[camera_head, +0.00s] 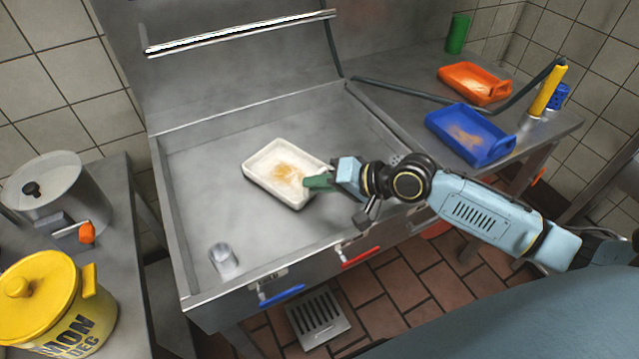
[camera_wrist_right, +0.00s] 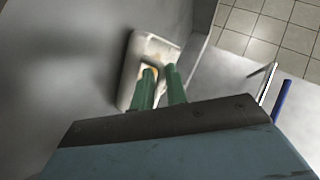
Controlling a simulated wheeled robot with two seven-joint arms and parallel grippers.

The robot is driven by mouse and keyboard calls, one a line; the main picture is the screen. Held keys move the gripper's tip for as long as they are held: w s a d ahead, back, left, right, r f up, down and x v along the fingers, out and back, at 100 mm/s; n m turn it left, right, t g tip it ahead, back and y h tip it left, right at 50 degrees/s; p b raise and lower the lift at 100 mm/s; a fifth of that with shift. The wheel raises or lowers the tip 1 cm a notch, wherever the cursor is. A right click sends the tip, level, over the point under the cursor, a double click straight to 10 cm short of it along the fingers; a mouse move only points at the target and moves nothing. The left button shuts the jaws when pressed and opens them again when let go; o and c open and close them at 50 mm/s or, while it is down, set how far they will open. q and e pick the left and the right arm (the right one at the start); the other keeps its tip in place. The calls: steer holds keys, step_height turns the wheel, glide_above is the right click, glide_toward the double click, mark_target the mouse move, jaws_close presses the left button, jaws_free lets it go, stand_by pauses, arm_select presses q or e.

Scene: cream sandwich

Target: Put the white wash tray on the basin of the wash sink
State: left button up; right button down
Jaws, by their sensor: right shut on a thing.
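The white wash tray (camera_head: 262,158) has an orange-brown stain inside. It is over the basin of the wash sink (camera_head: 200,185), near its middle; I cannot tell whether it rests on the basin floor. My right gripper (camera_head: 314,182) is shut on the tray's right edge with green fingers. In the right wrist view the tray (camera_wrist_right: 133,62) sits beyond the two green fingers (camera_wrist_right: 160,80), one on each side of its rim. My left gripper is not in view.
A blue tray (camera_head: 440,124) and an orange tray (camera_head: 452,75), both stained, sit on the right counter. A pot (camera_head: 60,190) and a yellow pot (camera_head: 45,300) stand at the left. A dark hose (camera_head: 395,92) crosses the right counter.

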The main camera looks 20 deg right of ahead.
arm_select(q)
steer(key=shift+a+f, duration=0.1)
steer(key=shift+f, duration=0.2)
arm_select(e)
steer(key=c, duration=1.4)
jaws_free()
steer(key=shift+f, duration=0.45)
